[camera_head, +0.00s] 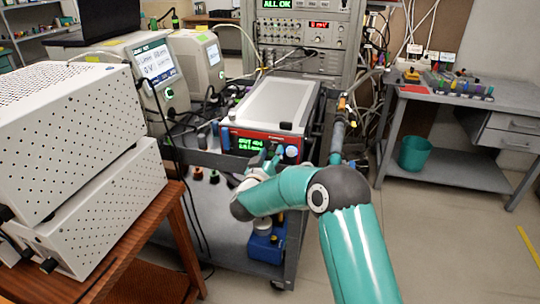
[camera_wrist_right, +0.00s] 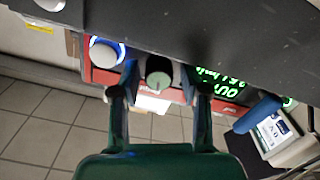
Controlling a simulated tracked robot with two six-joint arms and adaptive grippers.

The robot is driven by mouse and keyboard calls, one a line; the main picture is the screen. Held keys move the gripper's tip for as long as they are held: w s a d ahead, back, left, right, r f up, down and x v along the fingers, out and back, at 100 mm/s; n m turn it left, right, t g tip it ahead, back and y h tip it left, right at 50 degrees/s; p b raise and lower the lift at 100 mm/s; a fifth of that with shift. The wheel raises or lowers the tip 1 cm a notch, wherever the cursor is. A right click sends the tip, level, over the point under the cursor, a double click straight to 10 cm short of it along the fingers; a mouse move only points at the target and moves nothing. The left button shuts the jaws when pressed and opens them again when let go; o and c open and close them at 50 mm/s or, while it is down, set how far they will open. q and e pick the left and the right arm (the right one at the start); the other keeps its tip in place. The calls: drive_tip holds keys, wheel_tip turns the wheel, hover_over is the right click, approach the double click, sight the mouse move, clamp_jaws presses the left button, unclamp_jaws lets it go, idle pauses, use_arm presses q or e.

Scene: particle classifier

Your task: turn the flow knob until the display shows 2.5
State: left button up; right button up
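The red-fronted instrument (camera_head: 268,133) with a grey top stands on the cart. Its green display (camera_head: 249,144) has two lines, too small and blurred to read surely; it also shows upside down in the right wrist view (camera_wrist_right: 218,88). The dark, greenish-faced flow knob (camera_wrist_right: 159,76) sits beside the display in the right wrist view. My right gripper (camera_wrist_right: 159,82) is open, with one finger on each side of the knob and narrow gaps visible. In the head view, the right gripper (camera_head: 274,160) is at the instrument's front, partly hiding it. My left gripper is not in view.
A round blue-ringed button (camera_wrist_right: 105,52) is close beside one finger. White perforated boxes (camera_head: 85,190) stand on a wooden table at left. A blue device (camera_head: 266,247) sits on the cart's lower shelf. Cables hang around the rack. Open floor lies at right.

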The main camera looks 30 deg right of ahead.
idle(0.3)
drive_tip(key=v, duration=1.2)
drive_tip(key=shift+f, duration=0.1)
